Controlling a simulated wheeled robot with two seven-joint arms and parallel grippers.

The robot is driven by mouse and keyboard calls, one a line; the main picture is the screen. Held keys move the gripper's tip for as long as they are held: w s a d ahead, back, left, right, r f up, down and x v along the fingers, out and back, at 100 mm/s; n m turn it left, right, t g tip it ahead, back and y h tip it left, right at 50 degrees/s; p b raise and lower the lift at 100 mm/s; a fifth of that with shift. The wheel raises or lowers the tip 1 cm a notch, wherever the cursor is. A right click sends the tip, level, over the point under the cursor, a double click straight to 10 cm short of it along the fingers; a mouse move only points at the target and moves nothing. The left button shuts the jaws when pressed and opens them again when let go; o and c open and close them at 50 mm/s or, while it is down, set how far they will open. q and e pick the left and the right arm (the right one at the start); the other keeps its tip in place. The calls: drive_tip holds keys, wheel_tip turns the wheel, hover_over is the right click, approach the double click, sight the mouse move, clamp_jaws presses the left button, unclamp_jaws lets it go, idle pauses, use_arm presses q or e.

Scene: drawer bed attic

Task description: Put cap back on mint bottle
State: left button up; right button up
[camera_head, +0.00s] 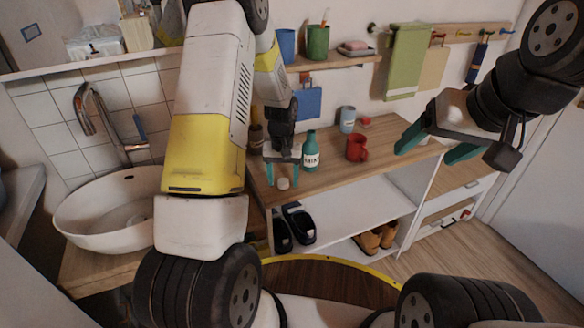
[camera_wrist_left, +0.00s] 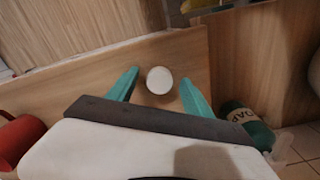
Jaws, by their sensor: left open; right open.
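The teal mint bottle (camera_head: 311,153) stands upright on the wooden counter, with part of its label readable. A small white round cap (camera_head: 284,184) is near the counter's front edge, left of the bottle. My left gripper (camera_head: 283,176) points down at the cap, open. In the left wrist view, the cap (camera_wrist_left: 159,80) shows between the two teal fingertips (camera_wrist_left: 158,82), with a gap on each side. The mint bottle is not seen in that view. My right gripper (camera_head: 430,150) is open and empty, above the counter's right part.
A red mug (camera_head: 357,148) and a blue-grey cup (camera_head: 347,119) stand right of the bottle. A soap bottle (camera_wrist_left: 246,122) shows in the left wrist view. A white sink (camera_head: 112,213) is at left. Shoes (camera_head: 375,238) sit on the shelf below. The counter's right part looks clear.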

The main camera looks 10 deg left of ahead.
sight(284, 182)
use_arm(q)
clamp_jaws()
drive_tip(key=shift+r, duration=0.15)
drive_tip(key=shift+r, duration=0.6)
wheel_tip(284, 182, up, 2)
drive_tip(key=shift+r, duration=0.2)
drive_tip(key=s+d+r, duration=0.1)
drive_tip(key=s, duration=1.5)
drive_tip(key=shift+r, duration=0.1)
